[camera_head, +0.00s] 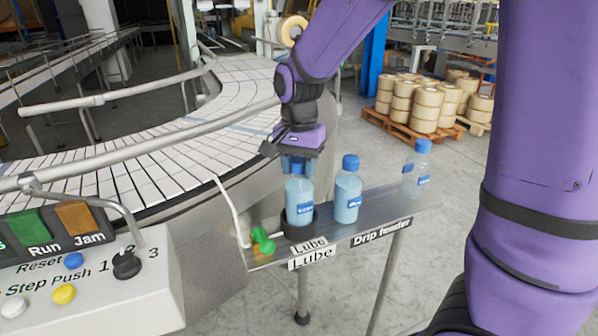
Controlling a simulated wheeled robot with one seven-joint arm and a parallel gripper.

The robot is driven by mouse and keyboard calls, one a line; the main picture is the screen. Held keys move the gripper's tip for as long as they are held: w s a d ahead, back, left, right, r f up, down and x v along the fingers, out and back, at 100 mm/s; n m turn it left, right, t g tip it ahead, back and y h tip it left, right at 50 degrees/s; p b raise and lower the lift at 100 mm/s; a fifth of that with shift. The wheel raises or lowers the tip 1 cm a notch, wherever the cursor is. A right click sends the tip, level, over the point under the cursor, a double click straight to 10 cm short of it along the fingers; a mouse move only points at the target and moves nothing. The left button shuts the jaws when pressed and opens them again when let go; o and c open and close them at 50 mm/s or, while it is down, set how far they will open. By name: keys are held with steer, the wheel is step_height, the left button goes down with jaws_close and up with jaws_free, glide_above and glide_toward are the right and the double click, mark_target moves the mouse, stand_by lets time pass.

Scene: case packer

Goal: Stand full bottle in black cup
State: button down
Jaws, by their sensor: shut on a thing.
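A blue-filled bottle with a blue label (299,201) stands upright with its lower end inside the black cup (298,234) on the metal shelf. My gripper (297,160) points down over this bottle and is shut on its top, hiding most of the cap. A second blue-filled bottle (347,191) with a blue cap stands upright on the shelf just right of the cup. A third bottle (415,170) stands at the shelf's right end; it looks clearer, with less blue in it.
The narrow shelf (385,207) carries "Lube" and "Drip feeder" labels. A green object (262,240) lies left of the cup beside a bent white rod (232,212). A control box (110,285) stands at front left, and a curved conveyor (160,160) runs behind.

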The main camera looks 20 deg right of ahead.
steer(key=shift+f, duration=0.65)
steer(key=c, duration=0.6)
jaws_free()
steer(key=shift+f, duration=0.1)
step_height(320, 180, up, 12)
steer(key=shift+r, duration=0.2)
steer(key=shift+s+d+r+n+t, duration=0.45)
steer(key=shift+s+d+n+t, duration=0.85)
steer(key=shift+s, duration=2.2)
steer(key=shift+s+d+r+n+t, duration=0.5)
steer(key=shift+s+d+n, duration=0.85)
steer(key=shift+s, duration=2.2)
steer(key=shift+s+d+r+n+t, duration=0.65)
steer(key=shift+s+n, duration=1.2)
steer(key=shift+s, duration=1.65)
